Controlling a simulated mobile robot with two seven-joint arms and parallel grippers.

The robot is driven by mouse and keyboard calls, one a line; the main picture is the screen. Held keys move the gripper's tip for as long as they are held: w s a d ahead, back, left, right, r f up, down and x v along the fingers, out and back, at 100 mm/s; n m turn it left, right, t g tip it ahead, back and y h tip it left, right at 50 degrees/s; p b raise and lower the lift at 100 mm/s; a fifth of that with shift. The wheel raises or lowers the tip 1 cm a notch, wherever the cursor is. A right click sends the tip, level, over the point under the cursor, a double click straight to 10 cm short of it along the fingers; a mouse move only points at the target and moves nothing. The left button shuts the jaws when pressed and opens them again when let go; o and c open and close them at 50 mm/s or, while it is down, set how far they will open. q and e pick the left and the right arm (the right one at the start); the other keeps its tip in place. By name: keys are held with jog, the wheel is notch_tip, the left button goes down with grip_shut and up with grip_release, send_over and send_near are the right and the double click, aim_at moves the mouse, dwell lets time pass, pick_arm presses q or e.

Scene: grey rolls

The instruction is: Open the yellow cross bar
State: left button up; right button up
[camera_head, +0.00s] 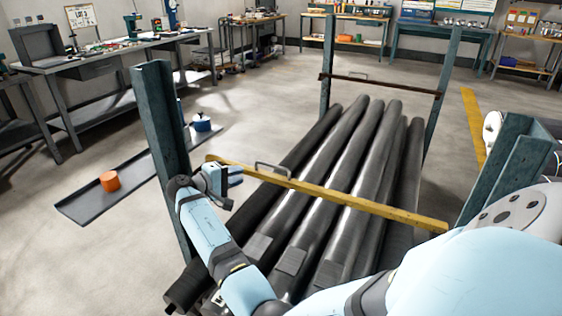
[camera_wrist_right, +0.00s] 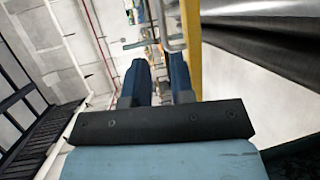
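The yellow cross bar (camera_head: 350,200) runs slantwise across the front of a rack of dark rolls, from the left post to the right post. A grey loop handle (camera_head: 272,169) sits on it near its left end. My right gripper (camera_head: 236,176) is just left of the handle, close to the bar, with nothing held. In the right wrist view its two blue fingers (camera_wrist_right: 158,82) are apart. The handle (camera_wrist_right: 168,28) and the yellow bar (camera_wrist_right: 193,50) show beyond the fingertips, the bar to the right. My left gripper is out of view.
Long dark rolls (camera_head: 330,150) lie in the rack between green posts (camera_head: 162,130). A dark far bar (camera_head: 385,85) crosses behind. On the floor at left, a grey tray (camera_head: 90,207) carries an orange pot (camera_head: 109,181) and a blue pot (camera_head: 201,122). Workbenches line the walls.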

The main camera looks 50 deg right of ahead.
aim_at(270, 166)
jog(key=b+x, duration=0.2)
jog(key=x, duration=1)
jog(key=shift+d+f, duration=0.15)
jog(key=shift+d, duration=0.05)
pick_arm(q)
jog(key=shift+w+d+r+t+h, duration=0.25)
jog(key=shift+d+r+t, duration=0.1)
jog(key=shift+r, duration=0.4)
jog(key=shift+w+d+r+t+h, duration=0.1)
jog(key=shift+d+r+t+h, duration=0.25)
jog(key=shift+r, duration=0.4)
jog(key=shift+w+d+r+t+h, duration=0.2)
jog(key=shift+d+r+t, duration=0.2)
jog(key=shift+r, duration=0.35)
pick_arm(e)
jog(key=shift+d, duration=0.65)
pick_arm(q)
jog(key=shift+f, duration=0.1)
pick_arm(e)
grip_shut()
